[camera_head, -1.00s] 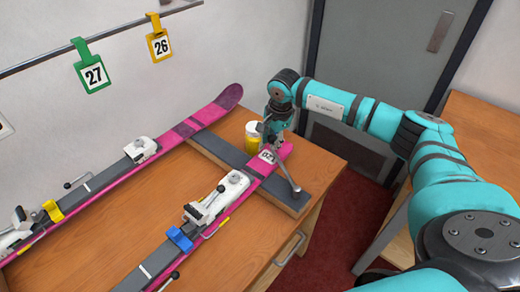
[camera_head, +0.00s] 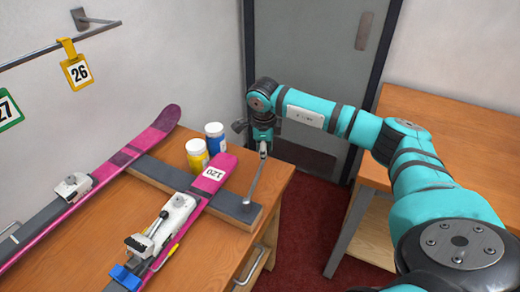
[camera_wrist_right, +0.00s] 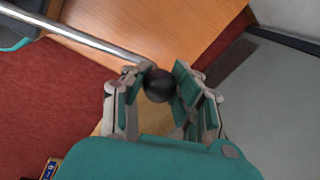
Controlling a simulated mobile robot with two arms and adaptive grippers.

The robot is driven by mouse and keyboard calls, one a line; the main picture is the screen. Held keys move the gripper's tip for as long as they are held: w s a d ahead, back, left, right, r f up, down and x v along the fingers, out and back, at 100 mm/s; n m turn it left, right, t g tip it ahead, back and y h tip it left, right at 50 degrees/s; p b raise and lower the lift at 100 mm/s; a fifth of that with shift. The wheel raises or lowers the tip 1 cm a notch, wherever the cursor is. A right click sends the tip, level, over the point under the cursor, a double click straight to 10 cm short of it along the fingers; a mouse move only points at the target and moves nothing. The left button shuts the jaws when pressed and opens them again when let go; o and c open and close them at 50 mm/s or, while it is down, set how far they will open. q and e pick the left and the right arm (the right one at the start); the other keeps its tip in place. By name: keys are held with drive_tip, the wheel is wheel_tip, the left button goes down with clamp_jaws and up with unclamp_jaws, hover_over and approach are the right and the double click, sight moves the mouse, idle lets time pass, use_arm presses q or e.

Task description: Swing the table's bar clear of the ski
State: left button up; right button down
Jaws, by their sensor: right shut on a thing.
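The near ski (camera_head: 222,160) is pink with a white tag reading 120 and lies across the dark pad on the wooden table (camera_head: 205,262). The table's bar (camera_head: 254,181) is a slim metal rod pivoting at the pad's right end. It points up and right, and a gap shows between it and the ski's end. My right gripper (camera_head: 263,152) is at the bar's far end, right of the ski. In the right wrist view my gripper (camera_wrist_right: 161,76) is shut on the bar's black ball knob (camera_wrist_right: 159,86). My left gripper is out of view.
A yellow jar (camera_head: 197,155) and a blue jar (camera_head: 215,138) stand between the skis. A second pink ski (camera_head: 150,137) lies behind, left. Number tags hang on a wall rail (camera_head: 60,46). Another wooden table (camera_head: 450,125) stands right, with red floor between.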

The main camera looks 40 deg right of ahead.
drive_tip(key=shift+s+d+r+m, duration=0.2)
drive_tip(key=shift+s+d+m, duration=0.35)
drive_tip(key=shift+s, duration=0.05)
drive_tip(key=shift+s+d+r+m, duration=0.15)
drive_tip(key=shift+s+d+m, duration=0.35)
drive_tip(key=shift+s+m, duration=0.05)
drive_tip(key=c, duration=1.4)
unclamp_jaws()
drive_tip(key=shift+c, duration=0.2)
drive_tip(key=o, duration=0.4)
drive_tip(key=shift+s, duration=0.25)
drive_tip(key=shift+o, duration=0.4)
drive_tip(key=shift+a+f, duration=0.1)
drive_tip(key=shift+f, duration=0.05)
wheel_tip(320, 180, up, 12)
drive_tip(key=s+a, duration=0.1)
drive_tip(key=shift+s+a, duration=0.2)
drive_tip(key=shift+a, duration=0.2)
drive_tip(key=shift+f, duration=0.15)
